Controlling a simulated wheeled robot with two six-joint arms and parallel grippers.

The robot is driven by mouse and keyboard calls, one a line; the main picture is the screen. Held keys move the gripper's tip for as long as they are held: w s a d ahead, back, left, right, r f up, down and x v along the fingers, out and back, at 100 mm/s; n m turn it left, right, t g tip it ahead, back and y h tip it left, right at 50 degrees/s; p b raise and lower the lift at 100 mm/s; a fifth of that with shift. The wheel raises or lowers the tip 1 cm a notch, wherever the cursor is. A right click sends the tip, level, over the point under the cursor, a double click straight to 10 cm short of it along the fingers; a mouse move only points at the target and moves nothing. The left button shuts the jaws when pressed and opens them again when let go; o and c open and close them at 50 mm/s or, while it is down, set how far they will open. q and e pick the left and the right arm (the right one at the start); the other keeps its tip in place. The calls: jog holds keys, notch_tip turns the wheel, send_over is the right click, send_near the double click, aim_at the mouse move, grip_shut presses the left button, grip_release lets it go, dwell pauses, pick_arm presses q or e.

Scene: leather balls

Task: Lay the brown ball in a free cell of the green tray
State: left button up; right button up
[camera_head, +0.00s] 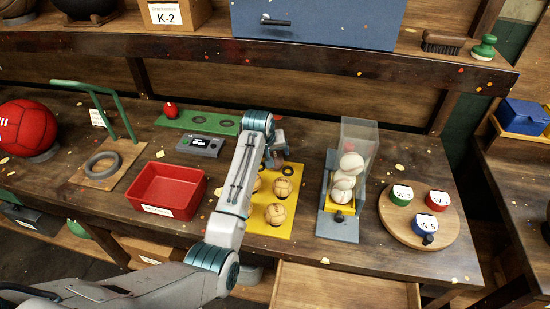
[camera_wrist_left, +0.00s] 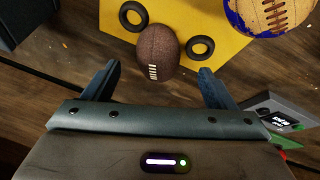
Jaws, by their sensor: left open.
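The brown ball (camera_wrist_left: 158,52) is football-shaped with white laces and lies at the edge of the yellow tray (camera_wrist_left: 210,60) between two black rings. In the head view the brown ball (camera_head: 279,158) is partly hidden by my gripper. My left gripper (camera_head: 274,142) is open and empty above it. In the left wrist view the fingers of the left gripper (camera_wrist_left: 158,72) stand apart on either side of the ball's near end. The green tray (camera_head: 213,124) lies behind the grey device; a red ball (camera_head: 171,111) sits at its left end, and its other two ringed cells are empty. My right gripper is not in view.
Tan balls (camera_head: 276,214) sit on the yellow tray. A grey device with a display (camera_head: 200,145) and a red bin (camera_head: 167,190) stand left of my arm. A clear case with white balls (camera_head: 346,180) and a round board (camera_head: 400,228) stand right. A shelf (camera_head: 250,50) overhangs the back.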

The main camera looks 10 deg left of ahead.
aim_at(273, 155)
pick_arm(q)
jog(key=p+x, duration=0.1)
jog(key=x, duration=0.3)
jog(key=shift+w+r+p, duration=0.15)
jog(key=shift+w+p, duration=0.15)
jog(key=shift+p, duration=0.1)
jog(key=shift+w+f, duration=0.1)
jog(key=shift+f, duration=0.35)
jog(key=shift+w, duration=0.1)
jog(key=c, duration=1.2)
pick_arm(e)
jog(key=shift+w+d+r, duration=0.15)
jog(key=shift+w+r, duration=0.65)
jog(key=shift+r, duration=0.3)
